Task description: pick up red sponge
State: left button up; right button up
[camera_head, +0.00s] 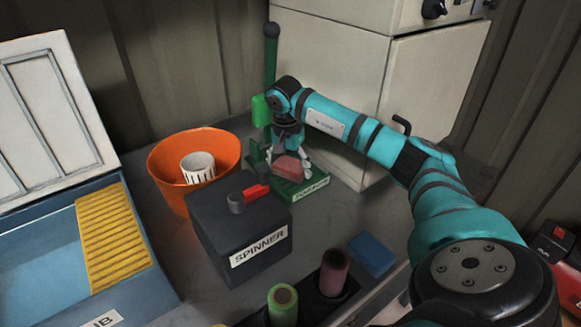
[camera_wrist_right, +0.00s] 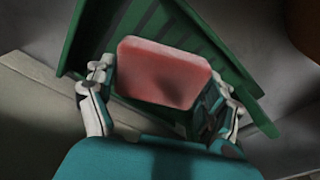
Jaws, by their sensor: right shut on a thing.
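The red sponge (camera_head: 291,168) is a pinkish-red block at the green stand behind the spinner. My right gripper (camera_head: 290,160) comes down on it from above and is shut on it. In the right wrist view the sponge (camera_wrist_right: 164,73) sits between the two fingers of the gripper (camera_wrist_right: 165,100), with the green ribbed tray (camera_wrist_right: 225,60) of the stand behind it. I cannot tell whether the sponge still touches the tray. My left gripper is not in view.
The black spinner box (camera_head: 240,225) with a red handle stands in front of the stand. An orange bucket (camera_head: 160,165) is left of it, a blue sink (camera_head: 150,270) further left. A white cabinet (camera_head: 350,60) stands close behind.

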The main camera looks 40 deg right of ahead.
aim_at(291, 165)
jog(key=shift+r, duration=0.1)
jog(key=shift+s+r, duration=0.1)
notch_tip(291, 165, up, 7)
jog(key=shift+b, duration=0.8)
jog(key=s+a+b, duration=0.2)
jog(key=s+b, duration=0.3)
jog(key=s, duration=1.4)
jog(key=shift+s+a+b, duration=0.15)
jog(key=shift+s+b, duration=0.15)
jog(key=shift+s, duration=0.05)
jog(key=o, duration=0.5)
jog(key=c, duration=0.4)
jog(key=shift+f, duration=0.2)
jog(key=shift+c, duration=0.5)
